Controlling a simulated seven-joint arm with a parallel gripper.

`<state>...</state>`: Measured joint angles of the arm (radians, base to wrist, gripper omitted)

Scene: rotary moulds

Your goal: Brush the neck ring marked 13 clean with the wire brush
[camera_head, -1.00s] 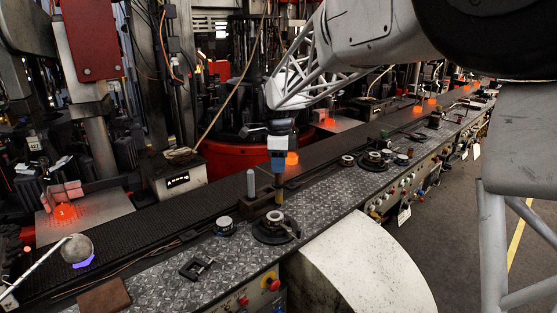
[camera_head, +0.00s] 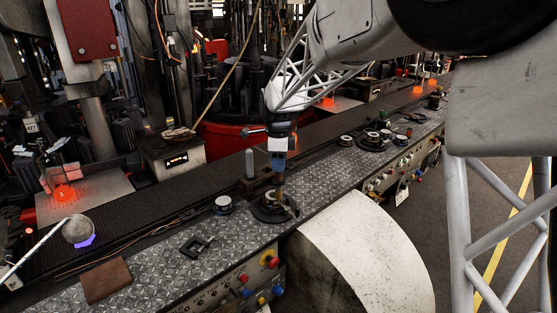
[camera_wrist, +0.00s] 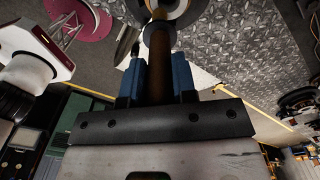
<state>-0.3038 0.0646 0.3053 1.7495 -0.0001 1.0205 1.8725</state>
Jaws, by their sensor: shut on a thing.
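My gripper (camera_head: 279,166) is above the metal plate in the head view, shut on the brown handle of the wire brush (camera_head: 280,182), which points downward. In the wrist view the blue finger pads of my gripper (camera_wrist: 158,82) stand on either side of the brown handle (camera_wrist: 158,48). A neck ring (camera_head: 272,199) sits on a dark round holder (camera_head: 266,216) under the brush. The brush's lower end is at the ring's opening; its bristles are hidden, and I cannot tell how deep it reaches. No number is legible on the ring.
A grey upright cylinder (camera_head: 249,163) stands behind the ring. A small round pot (camera_head: 223,205) is to its left, with a dark clamp (camera_head: 196,245) and a brown pad (camera_head: 106,281) further left. Other round parts (camera_head: 371,138) lie to the right. The dark conveyor (camera_head: 130,210) runs behind.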

